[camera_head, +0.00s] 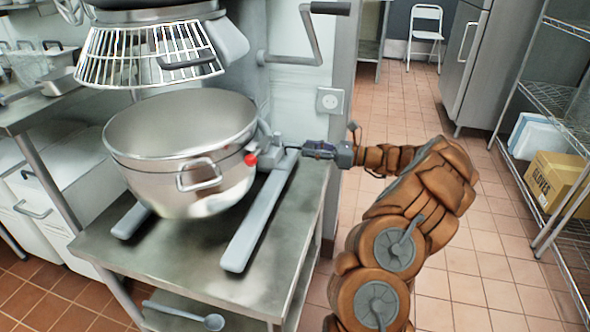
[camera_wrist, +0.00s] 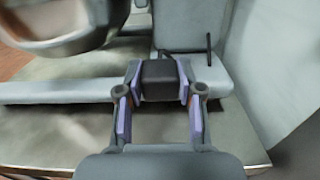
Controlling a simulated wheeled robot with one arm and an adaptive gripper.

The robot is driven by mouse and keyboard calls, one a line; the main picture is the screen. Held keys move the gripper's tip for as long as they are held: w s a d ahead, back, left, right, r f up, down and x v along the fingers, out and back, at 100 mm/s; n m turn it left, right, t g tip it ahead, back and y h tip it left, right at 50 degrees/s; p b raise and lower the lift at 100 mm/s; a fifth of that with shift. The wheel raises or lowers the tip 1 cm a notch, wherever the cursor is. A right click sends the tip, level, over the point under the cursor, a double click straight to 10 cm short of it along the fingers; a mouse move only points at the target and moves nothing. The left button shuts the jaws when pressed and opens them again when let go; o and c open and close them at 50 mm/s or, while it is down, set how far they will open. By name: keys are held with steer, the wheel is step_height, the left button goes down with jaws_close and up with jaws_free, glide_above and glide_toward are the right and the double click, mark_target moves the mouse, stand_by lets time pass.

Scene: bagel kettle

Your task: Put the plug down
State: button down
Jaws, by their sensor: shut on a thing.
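The plug (camera_wrist: 160,78) is a dark, blocky piece between the purple finger pads of my gripper (camera_wrist: 159,88) in the wrist view. The fingers are shut on its two sides. In the head view my gripper (camera_head: 306,149) reaches in from the right, beside the mixer's base and over the right part of the steel table (camera_head: 180,255). The plug is too small there to make out clearly. I cannot tell whether it touches the surface below. The wall socket (camera_head: 330,101) is above and behind my gripper, apart from it.
The mixer's steel bowl (camera_head: 185,150) stands left of my gripper, with a red knob (camera_head: 250,160) close by. A grey mixer leg (camera_head: 258,220) runs forward along the table. Bare tabletop lies in front and to the right of this leg. A wire shelf (camera_head: 560,105) stands far right.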

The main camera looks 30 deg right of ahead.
mark_target(309, 179)
steer(key=shift+w, duration=0.35)
steer(key=shift+w+a+f, duration=0.1)
steer(key=shift+w+f, duration=0.05)
steer(key=shift+f, duration=0.15)
step_height(309, 179, down, 10)
steer(key=b, duration=0.2)
steer(key=shift+r+b, duration=0.2)
steer(key=shift+b, duration=0.1)
steer(key=c, duration=0.7)
jaws_free()
steer(key=p+v, duration=0.2)
steer(key=v, duration=1)
steer(key=shift+a, duration=0.1)
